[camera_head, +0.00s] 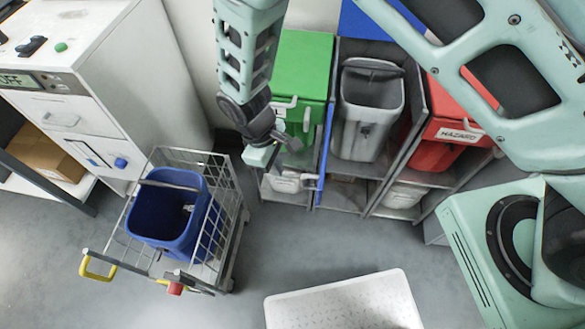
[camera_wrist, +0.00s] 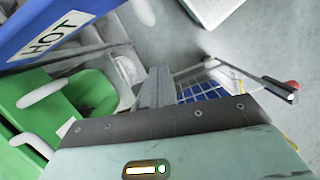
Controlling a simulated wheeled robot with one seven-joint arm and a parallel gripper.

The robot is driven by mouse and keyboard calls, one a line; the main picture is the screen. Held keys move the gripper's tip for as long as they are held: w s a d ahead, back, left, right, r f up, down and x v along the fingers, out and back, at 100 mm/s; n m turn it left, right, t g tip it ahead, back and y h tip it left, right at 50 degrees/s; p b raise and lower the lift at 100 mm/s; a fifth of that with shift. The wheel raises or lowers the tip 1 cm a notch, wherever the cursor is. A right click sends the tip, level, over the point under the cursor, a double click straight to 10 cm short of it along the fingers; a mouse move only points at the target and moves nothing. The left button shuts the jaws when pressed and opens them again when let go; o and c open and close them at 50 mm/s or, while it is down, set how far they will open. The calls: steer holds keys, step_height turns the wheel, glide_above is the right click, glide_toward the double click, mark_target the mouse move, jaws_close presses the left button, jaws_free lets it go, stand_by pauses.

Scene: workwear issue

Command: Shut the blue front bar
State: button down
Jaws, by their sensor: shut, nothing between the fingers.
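The blue front bar (camera_head: 325,150) shows as a narrow upright strip at the front of the shelf unit, between the green bin and the grey bin. It looks nearly edge-on in the head view, so how far it stands open is hard to tell. In the wrist view a blue panel (camera_wrist: 55,28) labelled HOT, apparently this bar, crosses the upper left. My gripper (camera_head: 291,142) is shut and empty. It is in front of the green bin, left of the bar and apart from it. Its closed fingers (camera_wrist: 156,88) point away from the panel's face in the wrist view.
The shelf unit holds a green bin (camera_head: 301,65), a grey bin (camera_head: 366,115) and a red HAZARD bin (camera_head: 440,135). A wire cart (camera_head: 233,225) with a blue bin (camera_head: 160,215) stands left. A white perforated surface (camera_head: 345,303) is at front. Grey floor between is clear.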

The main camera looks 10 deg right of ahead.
steer(key=shift+s+d+p, duration=0.25)
steer(key=shift+s+d, duration=0.3)
steer(key=shift+d, duration=0.3)
steer(key=shift+s+d+p, duration=0.25)
steer(key=shift+s+d, duration=0.25)
steer(key=shift+d, duration=0.35)
